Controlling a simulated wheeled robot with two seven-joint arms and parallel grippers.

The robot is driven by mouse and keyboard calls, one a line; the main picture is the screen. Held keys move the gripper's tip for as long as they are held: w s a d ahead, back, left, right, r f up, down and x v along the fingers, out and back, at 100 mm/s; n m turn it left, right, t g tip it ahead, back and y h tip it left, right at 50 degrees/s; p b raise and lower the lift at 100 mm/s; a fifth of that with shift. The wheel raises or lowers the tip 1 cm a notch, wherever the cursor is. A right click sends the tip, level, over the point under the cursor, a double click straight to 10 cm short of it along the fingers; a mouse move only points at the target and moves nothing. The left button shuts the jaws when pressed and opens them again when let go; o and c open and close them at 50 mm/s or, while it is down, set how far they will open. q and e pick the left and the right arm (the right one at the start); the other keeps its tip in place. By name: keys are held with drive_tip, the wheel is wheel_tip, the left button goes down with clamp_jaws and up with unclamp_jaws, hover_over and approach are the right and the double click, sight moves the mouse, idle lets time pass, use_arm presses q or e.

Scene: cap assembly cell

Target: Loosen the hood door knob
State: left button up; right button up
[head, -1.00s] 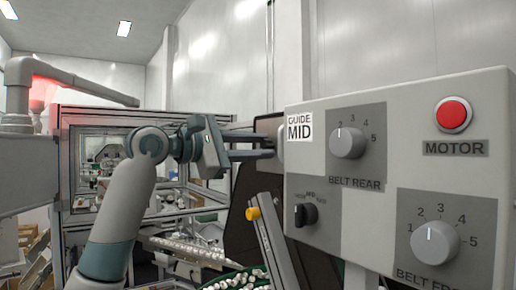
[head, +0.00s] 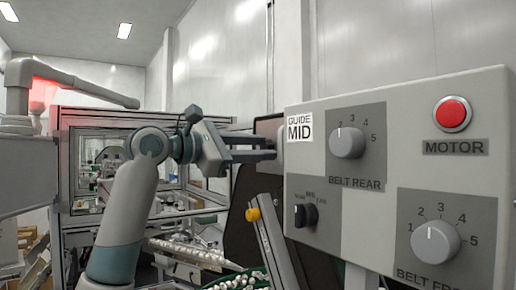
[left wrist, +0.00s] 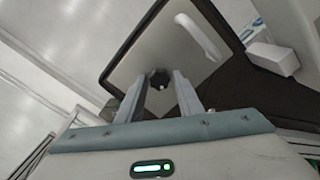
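A small dark round knob (left wrist: 159,78) sits on a grey panel (left wrist: 150,52) of the dark-framed hood door in the left wrist view. My left gripper (left wrist: 160,80) points at it with its two fingers apart, one on each side of the knob. I see a small gap between fingers and knob, but contact is hard to judge. In the head view my left gripper (head: 273,148) reaches right, its fingertips by the left edge of the control panel. The knob is hidden there. My right gripper is not in view.
A white curved handle (left wrist: 202,37) is on the door close to the knob. The grey control panel (head: 400,120) with dials and a red button (head: 453,114) stands right of my gripper. A yellow-ended rail (head: 272,240) and a green bin (head: 262,271) lie below.

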use_arm(q)
drive_tip(key=shift+o, duration=0.5)
drive_tip(key=shift+s+a+f+b, duration=0.1)
drive_tip(key=shift+s+a+b, duration=0.3)
drive_tip(key=shift+a, duration=0.1)
drive_tip(key=b+v, duration=0.6)
drive_tip(key=v, duration=1)
drive_tip(key=shift+b, duration=0.3)
